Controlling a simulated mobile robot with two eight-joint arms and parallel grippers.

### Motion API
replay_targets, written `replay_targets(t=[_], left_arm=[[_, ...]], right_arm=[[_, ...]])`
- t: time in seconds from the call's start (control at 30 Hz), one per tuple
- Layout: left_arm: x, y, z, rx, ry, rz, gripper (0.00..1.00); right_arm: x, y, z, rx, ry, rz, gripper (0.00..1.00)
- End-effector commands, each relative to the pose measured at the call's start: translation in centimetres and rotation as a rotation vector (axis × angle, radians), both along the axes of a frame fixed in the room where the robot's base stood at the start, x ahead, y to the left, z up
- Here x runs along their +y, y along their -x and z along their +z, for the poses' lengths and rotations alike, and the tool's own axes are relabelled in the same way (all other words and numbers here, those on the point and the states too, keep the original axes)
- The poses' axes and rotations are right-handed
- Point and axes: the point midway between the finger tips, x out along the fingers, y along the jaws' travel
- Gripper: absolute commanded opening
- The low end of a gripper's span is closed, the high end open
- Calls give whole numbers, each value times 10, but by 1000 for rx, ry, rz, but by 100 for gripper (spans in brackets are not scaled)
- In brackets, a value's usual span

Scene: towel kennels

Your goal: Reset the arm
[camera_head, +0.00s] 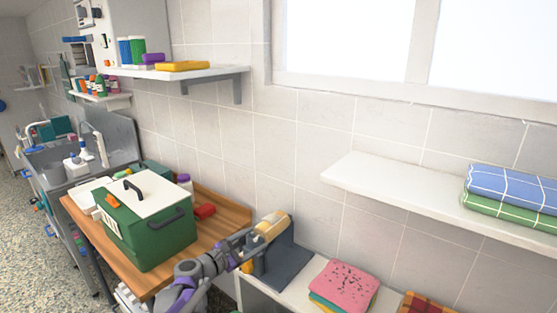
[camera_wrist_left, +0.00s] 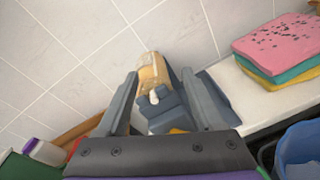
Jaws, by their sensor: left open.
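My left arm comes up from the bottom of the head view. Its gripper (camera_head: 252,253) is at the front left of a dark grey dispenser-like stand (camera_head: 288,266) with a tan roll (camera_head: 271,226) on top. In the left wrist view the gripper (camera_wrist_left: 160,92) has its two grey fingers spread apart. The tan roll (camera_wrist_left: 152,70) and part of its grey holder (camera_wrist_left: 166,111) show in the gap between the fingers, with nothing clamped. Whether the fingers touch the stand is unclear. My right gripper is not in view.
A green carrier with a white lid (camera_head: 150,230) stands on the wooden counter (camera_head: 222,215) to the left. Folded pink cloths (camera_head: 345,286) lie right of the stand on a white surface. A wall shelf (camera_head: 400,199) holds folded blue and green towels (camera_head: 512,188).

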Motion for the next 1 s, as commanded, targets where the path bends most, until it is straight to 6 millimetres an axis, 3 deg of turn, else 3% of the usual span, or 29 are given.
replay_targets(t=[0.13, 0.33, 0.47, 0.7, 0.83, 1.0], left_arm=[[-19, 67, 7, -74, -359, -113, 69], [-23, 165, -7, -183, -849, -315, 69], [-13, 231, -24, -251, -1151, -475, 69], [28, 348, -67, -362, -1665, -824, 69], [53, 392, -88, -399, -1867, -1000, 69], [73, 421, -103, -422, -2007, -1139, 69]], right_arm=[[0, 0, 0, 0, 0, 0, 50], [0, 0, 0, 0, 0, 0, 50], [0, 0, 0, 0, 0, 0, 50], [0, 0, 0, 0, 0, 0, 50], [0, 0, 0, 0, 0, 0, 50], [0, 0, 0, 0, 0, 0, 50]])
